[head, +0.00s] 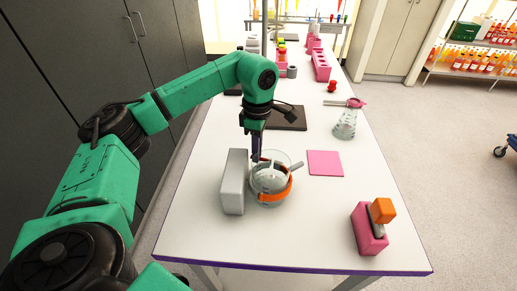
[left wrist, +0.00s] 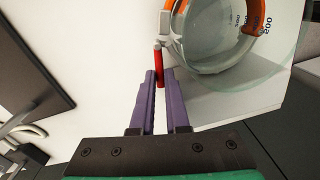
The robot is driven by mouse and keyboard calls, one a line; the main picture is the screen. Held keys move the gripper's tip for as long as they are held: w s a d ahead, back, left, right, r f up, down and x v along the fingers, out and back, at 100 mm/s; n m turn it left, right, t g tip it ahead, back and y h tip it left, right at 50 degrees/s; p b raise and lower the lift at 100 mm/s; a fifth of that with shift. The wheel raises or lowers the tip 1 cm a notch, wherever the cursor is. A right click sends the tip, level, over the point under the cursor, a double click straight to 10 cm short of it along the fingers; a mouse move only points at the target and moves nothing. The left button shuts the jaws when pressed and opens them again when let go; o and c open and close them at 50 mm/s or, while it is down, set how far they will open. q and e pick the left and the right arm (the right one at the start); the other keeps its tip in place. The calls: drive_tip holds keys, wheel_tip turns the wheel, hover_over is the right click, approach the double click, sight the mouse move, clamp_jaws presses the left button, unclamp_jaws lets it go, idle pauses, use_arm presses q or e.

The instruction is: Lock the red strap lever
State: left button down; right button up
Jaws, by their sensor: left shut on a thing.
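A round glass vessel (head: 270,180) stands on the white table with an orange strap (head: 275,196) around it. In the left wrist view the vessel (left wrist: 215,45) carries printed marks, and the orange strap (left wrist: 257,16) shows at the top. The red strap lever (left wrist: 159,66) sticks out beside the vessel, with a grey end piece. My left gripper (head: 257,156) points down at the vessel's back left side. In the left wrist view its purple fingers (left wrist: 160,80) are shut on the red lever. The lever's far end is partly hidden. My right gripper is out of view.
A grey block (head: 235,182) stands close left of the vessel. A pink mat (head: 325,163) lies to its right, with a conical flask (head: 346,124) behind. A pink holder with an orange block (head: 382,210) stands at the front right. A dark plate (head: 287,118) lies behind.

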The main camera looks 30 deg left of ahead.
use_arm(q)
drive_tip(key=shift+s+r+n, duration=0.1)
drive_tip(key=shift+s+n, duration=0.05)
drive_tip(key=shift+n, duration=0.45)
drive_tip(key=c, duration=0.9)
unclamp_jaws()
